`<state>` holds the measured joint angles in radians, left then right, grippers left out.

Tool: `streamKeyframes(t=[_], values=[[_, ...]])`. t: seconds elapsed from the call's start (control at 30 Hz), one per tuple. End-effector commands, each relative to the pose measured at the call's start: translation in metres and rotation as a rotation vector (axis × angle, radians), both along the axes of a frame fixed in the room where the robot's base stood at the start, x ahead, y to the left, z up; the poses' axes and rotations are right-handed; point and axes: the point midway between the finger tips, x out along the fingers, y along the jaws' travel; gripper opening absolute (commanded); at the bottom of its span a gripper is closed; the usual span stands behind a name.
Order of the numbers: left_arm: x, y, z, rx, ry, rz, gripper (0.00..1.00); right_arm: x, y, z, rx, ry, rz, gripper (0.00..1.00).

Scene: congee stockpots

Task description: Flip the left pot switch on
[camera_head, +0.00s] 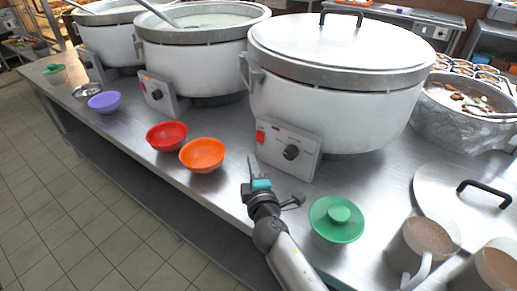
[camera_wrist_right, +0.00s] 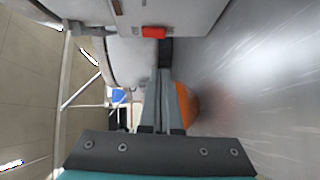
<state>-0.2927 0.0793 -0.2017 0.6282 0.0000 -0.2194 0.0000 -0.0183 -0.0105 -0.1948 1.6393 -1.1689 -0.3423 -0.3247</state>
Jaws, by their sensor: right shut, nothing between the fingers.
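Three white stockpots stand in a row on the steel counter: one at the far left (camera_head: 108,40), one in the middle (camera_head: 190,62), and a lidded one (camera_head: 330,100) nearest. The nearest pot's control box (camera_head: 297,158) has a red switch (camera_head: 260,137) and a black knob (camera_head: 291,152). The red switch also shows in the right wrist view (camera_wrist_right: 153,32), just beyond the fingertips. I cannot tell its setting. My right gripper (camera_head: 252,162) is shut and empty, in front of that box near its switch side; contact cannot be told. My left gripper is out of view.
A red bowl (camera_head: 166,136) and an orange bowl (camera_head: 202,155) sit left of my right gripper. A green lid (camera_head: 337,219) lies right of it. Brown-filled mugs (camera_head: 428,238) and a steel lid (camera_head: 462,205) are at the right. Floor (camera_head: 70,200) lies beyond the counter's left edge.

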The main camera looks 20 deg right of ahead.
Motion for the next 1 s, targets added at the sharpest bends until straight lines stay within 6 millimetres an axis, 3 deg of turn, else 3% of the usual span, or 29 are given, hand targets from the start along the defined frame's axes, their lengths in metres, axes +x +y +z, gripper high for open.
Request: streamKeyframes(t=[0.23, 0.4, 1.0], values=[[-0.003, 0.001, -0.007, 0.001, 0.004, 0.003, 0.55, 0.039, -0.005, -0.003, 0.000, -0.001, 0.000, 0.00], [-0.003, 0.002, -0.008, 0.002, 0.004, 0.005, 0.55, 0.053, -0.027, -0.007, -0.002, 0.000, -0.001, 0.00], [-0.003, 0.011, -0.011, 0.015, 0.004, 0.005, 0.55, 0.060, -0.036, -0.009, -0.002, -0.003, 0.000, 0.00]])
